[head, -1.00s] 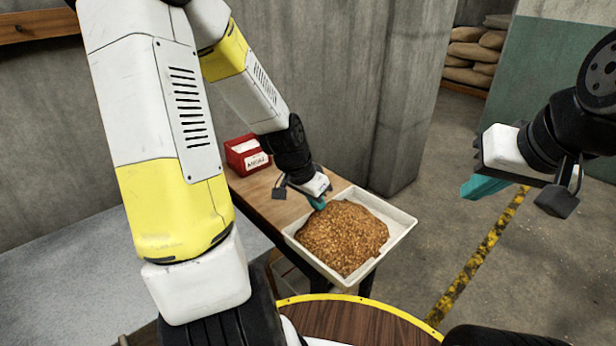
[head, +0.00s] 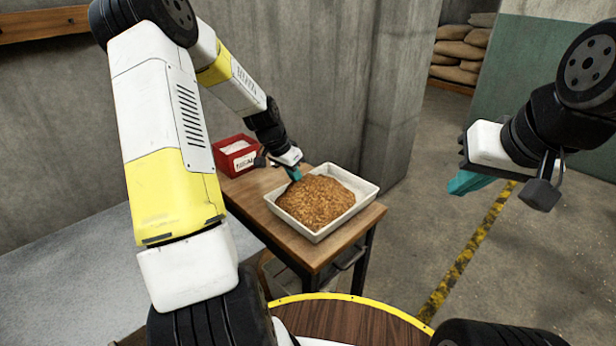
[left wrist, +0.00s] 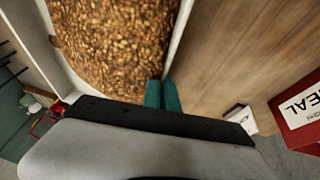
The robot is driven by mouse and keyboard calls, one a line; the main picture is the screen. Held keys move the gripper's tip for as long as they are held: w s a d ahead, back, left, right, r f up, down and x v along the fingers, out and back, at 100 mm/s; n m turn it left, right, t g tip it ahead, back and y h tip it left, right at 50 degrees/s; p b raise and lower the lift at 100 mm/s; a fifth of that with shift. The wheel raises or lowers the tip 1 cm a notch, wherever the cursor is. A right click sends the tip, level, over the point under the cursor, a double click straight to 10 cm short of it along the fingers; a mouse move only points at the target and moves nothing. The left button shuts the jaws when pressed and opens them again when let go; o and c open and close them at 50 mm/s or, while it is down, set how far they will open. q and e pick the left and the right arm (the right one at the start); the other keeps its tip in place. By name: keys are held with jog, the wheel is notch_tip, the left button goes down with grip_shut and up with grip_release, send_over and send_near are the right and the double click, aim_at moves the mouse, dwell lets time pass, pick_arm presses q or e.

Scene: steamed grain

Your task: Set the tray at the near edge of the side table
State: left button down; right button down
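The white tray (head: 370,194) is heaped with brown grain (head: 316,203). It sits over the near right part of the wooden side table (head: 247,188), with a strip of bare tabletop in front of it. My left gripper (head: 294,174) is at the tray's far left rim. In the left wrist view its teal fingers (left wrist: 162,94) are close together around the rim (left wrist: 180,38), with grain on one side and wood on the other. My right gripper (head: 472,183) hangs in the air to the right, away from the tray; its finger gap is unclear.
A red bin (head: 236,157) with a white label stands at the table's back left. A concrete wall (head: 300,80) is behind the table. A round wooden top with a yellow rim (head: 350,298) is in front. Floor to the right is open, with a yellow-black stripe (head: 465,262).

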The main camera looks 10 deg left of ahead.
pick_arm(q)
jog(key=shift+w+a, duration=0.1)
jog(key=shift+w, duration=0.2)
jog(key=shift+w+f, duration=0.15)
jog(key=shift+f, duration=1.6)
jog(key=shift+f, duration=0.1)
jog(key=c, duration=1.6)
grip_release()
jog(key=shift+a, duration=0.1)
jog(key=shift+c, duration=0.2)
